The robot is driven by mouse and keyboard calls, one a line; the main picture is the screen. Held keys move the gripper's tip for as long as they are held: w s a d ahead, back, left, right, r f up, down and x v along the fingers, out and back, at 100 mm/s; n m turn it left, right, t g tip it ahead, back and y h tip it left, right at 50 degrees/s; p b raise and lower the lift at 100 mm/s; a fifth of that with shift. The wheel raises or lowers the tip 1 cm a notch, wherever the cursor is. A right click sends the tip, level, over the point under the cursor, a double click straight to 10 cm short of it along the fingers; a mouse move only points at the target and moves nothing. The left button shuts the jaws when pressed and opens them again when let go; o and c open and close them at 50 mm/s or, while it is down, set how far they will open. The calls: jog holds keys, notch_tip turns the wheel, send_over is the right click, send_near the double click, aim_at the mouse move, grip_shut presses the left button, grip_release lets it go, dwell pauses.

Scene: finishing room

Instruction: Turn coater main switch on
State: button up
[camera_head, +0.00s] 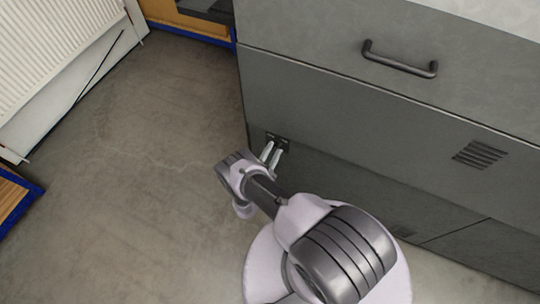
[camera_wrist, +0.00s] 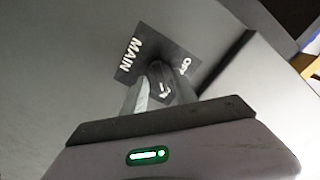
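The coater's main switch sits on a small dark plate (camera_head: 277,138) low on the grey cabinet front, near its left edge. In the wrist view the plate (camera_wrist: 132,68) carries the white words MAIN and OFF. A dark knob (camera_wrist: 155,75) stands out from the plate, with a white mark near it. My gripper (camera_head: 273,149) points at the plate with its two light fingers apart. In the wrist view my gripper (camera_wrist: 160,90) has one finger on each side of the knob, very close to it. Whether the fingers touch the knob is unclear; they partly hide it.
The grey cabinet (camera_head: 330,105) has a dark handle (camera_head: 400,62) higher up and vent slots (camera_head: 480,154) to the right. A white radiator (camera_head: 50,45) stands at the upper left. The floor (camera_head: 130,190) left of the cabinet is clear.

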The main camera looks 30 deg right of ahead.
jog(key=v, duration=1.7)
jog(key=shift+s+a, duration=0.1)
